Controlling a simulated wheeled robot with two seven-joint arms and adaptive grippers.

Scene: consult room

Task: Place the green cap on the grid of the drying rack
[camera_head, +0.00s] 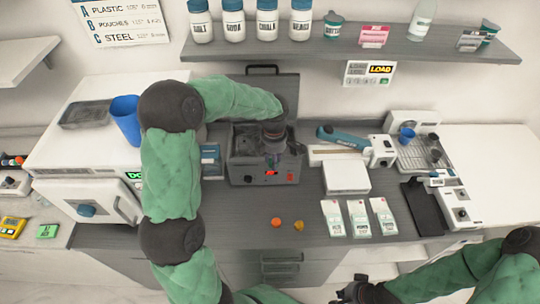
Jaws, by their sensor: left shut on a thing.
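I cannot make out the green cap in this view. My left gripper (271,160) points down over the open dark grey box-shaped unit (240,172) at the middle of the counter. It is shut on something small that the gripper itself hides. A rack with a light grid (432,150) stands at the back right, which looks like the drying rack. A blue cup (406,135) and dark small cups (434,148) are on it. My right gripper (352,291) is at the bottom edge, apart from everything; its jaws are unclear.
An orange cap (276,222) and a yellow piece (299,225) lie on the dark counter (225,228). Several white packets (358,218), a white box (346,177) and a blue-handled device (343,136) stand between the grey unit and the rack. A shelf (350,45) hangs above.

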